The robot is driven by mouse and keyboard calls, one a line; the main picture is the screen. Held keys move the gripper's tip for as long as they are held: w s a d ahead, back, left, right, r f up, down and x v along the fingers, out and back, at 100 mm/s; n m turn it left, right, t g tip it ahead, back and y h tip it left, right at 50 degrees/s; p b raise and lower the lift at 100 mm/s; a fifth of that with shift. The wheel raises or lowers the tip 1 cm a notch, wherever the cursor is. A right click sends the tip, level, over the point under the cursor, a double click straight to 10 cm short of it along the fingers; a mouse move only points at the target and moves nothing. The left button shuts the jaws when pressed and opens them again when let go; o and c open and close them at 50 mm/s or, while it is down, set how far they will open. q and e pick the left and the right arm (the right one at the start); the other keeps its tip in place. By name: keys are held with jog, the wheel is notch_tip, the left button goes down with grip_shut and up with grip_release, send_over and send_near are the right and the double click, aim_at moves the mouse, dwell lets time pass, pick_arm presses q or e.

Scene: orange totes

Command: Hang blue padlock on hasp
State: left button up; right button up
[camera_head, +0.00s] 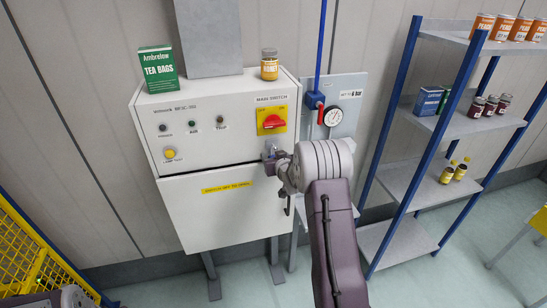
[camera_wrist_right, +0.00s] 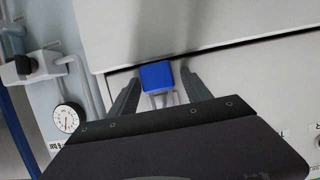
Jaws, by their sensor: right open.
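The blue padlock (camera_wrist_right: 157,75) shows in the right wrist view between the two fingers of my right gripper (camera_wrist_right: 160,80). Its pale shackle extends from the blue body toward my gripper's palm. The fingers stand apart on either side of it, with small gaps. The hasp is not clearly distinguishable, and I cannot tell whether the shackle passes through it. In the head view my right gripper (camera_head: 271,154) is at the right side of the white cabinet (camera_head: 217,213), near the seam below its control panel. The padlock is not discernible there. My left gripper is out of view.
A red main switch (camera_head: 273,121) sits just above my right gripper. A gauge (camera_head: 333,116) and blue pipe are right of the cabinet. A tea box (camera_head: 158,69) and jar (camera_head: 269,64) stand on top. A blue-posted shelf (camera_head: 408,180) is at the right.

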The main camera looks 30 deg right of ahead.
jog(key=shift+s, duration=0.1)
jog(key=shift+s+b, duration=0.3)
jog(key=shift+b, duration=0.1)
jog(key=b+v, duration=0.3)
jog(key=v, duration=0.5)
jog(key=shift+a+r, duration=0.1)
